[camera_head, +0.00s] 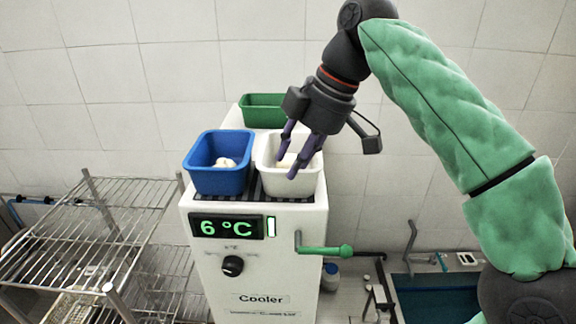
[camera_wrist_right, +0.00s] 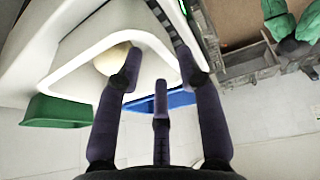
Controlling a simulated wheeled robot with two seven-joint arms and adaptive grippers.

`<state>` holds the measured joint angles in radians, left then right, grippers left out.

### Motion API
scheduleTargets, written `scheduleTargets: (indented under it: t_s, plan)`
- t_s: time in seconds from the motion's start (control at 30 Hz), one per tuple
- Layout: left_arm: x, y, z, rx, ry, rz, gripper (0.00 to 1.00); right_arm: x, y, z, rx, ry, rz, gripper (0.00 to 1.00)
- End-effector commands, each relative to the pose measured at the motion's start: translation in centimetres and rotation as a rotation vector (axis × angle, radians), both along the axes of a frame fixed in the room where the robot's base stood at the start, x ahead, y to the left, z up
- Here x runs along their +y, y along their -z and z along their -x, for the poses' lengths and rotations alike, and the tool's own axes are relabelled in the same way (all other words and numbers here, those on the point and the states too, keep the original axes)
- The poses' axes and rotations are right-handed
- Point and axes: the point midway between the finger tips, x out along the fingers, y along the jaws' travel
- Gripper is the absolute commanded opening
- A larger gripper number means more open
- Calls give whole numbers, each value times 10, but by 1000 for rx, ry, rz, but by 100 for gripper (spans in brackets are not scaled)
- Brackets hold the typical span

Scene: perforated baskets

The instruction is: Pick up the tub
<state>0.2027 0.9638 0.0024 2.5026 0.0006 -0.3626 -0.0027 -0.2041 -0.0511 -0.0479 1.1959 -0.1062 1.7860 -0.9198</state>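A white tub (camera_head: 307,184) stands on the cooler's top at the right, with pale round contents inside. A blue tub (camera_head: 220,181) with whitish contents stands beside it on the left. A green tub (camera_head: 262,112) is behind them. My right gripper (camera_head: 288,163) reaches down over the white tub, its purple fingers apart and overlapping the tub's opening. In the right wrist view the spread fingers (camera_wrist_right: 158,62) show in front of the white tub's rim (camera_wrist_right: 65,90) and hold nothing. Whether a finger touches the wall I cannot tell. My left gripper is out of view.
The white cooler (camera_head: 260,275) carries a 6 °C display, a knob and a side lever (camera_head: 325,250). A wire rack (camera_head: 90,240) stands to the left. A sink (camera_head: 440,295) is at the lower right. A tiled wall is behind.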

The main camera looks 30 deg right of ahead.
Motion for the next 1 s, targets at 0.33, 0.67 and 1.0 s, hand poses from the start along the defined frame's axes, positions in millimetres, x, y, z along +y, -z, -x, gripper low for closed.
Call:
scheduleTargets:
  t_s: [0.33, 0.67, 1.0]
  plan:
    - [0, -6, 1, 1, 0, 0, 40, 8, 33, -11, 2, 2, 0, 37]
    - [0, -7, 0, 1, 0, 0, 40, 13, 47, -15, -2, 2, -1, 37]
    - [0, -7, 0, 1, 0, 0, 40, 13, 47, -15, -1, 1, -1, 0]
